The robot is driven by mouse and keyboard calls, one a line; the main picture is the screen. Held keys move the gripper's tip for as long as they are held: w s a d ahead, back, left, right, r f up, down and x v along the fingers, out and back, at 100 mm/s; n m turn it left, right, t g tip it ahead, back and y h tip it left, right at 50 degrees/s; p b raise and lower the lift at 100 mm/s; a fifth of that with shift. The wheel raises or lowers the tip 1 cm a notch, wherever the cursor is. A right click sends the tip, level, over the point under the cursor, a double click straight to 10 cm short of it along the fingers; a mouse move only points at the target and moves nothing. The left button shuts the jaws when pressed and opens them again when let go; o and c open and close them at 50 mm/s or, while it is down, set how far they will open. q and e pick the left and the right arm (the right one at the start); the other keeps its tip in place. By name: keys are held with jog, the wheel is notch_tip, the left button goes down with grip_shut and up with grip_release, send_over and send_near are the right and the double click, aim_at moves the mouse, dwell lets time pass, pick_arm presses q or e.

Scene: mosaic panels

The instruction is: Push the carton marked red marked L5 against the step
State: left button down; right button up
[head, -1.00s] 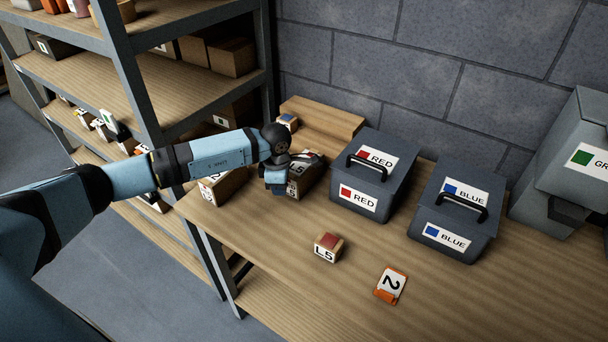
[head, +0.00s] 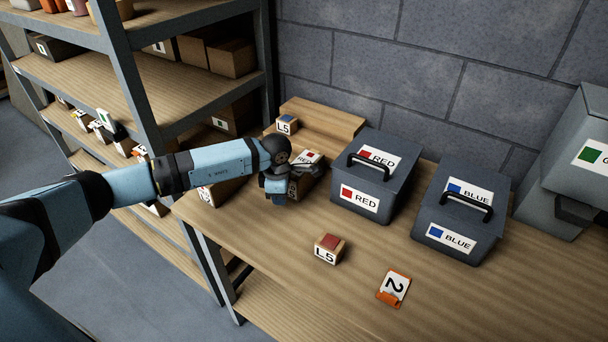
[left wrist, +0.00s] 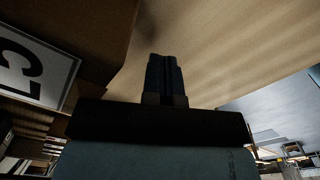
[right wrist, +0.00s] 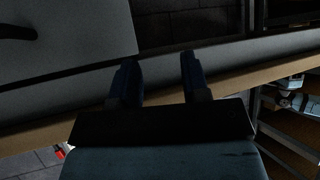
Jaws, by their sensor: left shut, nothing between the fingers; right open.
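A brown carton (head: 303,187) with a white label and small red mark on top stands on the table, partly hidden by my left gripper; its front marking is unreadable now. My left gripper (head: 277,197) is shut and empty, fingers down, at the carton's near left side; I cannot tell if they touch. The shut fingers also show in the left wrist view (left wrist: 166,75). The step (head: 335,122), a raised wooden ledge, is behind the carton against the wall. A small red-topped block (head: 328,249) marked L5 stands nearer the front. My right gripper (right wrist: 162,82) is open and empty.
Another labelled carton (head: 210,190) is left of my gripper. RED box (head: 372,185) and BLUE box (head: 455,225) stand right. An orange-edged tag (head: 393,288) lies in front. Shelving (head: 150,120) borders the left.

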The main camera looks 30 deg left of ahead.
aim_at(291, 184)
pick_arm(q)
jog(key=shift+w, duration=0.2)
jog(key=shift+w+d+b, duration=0.1)
jog(key=shift+w+b, duration=0.4)
jog(key=shift+b, duration=0.05)
jog(key=shift+w, duration=0.25)
jog(key=shift+w+b, duration=0.35)
jog(key=shift+b, duration=0.05)
jog(key=shift+w, duration=0.15)
jog(key=shift+w+d+b, duration=0.1)
jog(key=shift+w+b, duration=0.35)
jog(key=shift+w, duration=0.1)
jog(key=shift+w, duration=0.1)
jog(key=shift+w+b, duration=0.45)
jog(key=shift+w, duration=0.1)
jog(key=shift+w, duration=0.2)
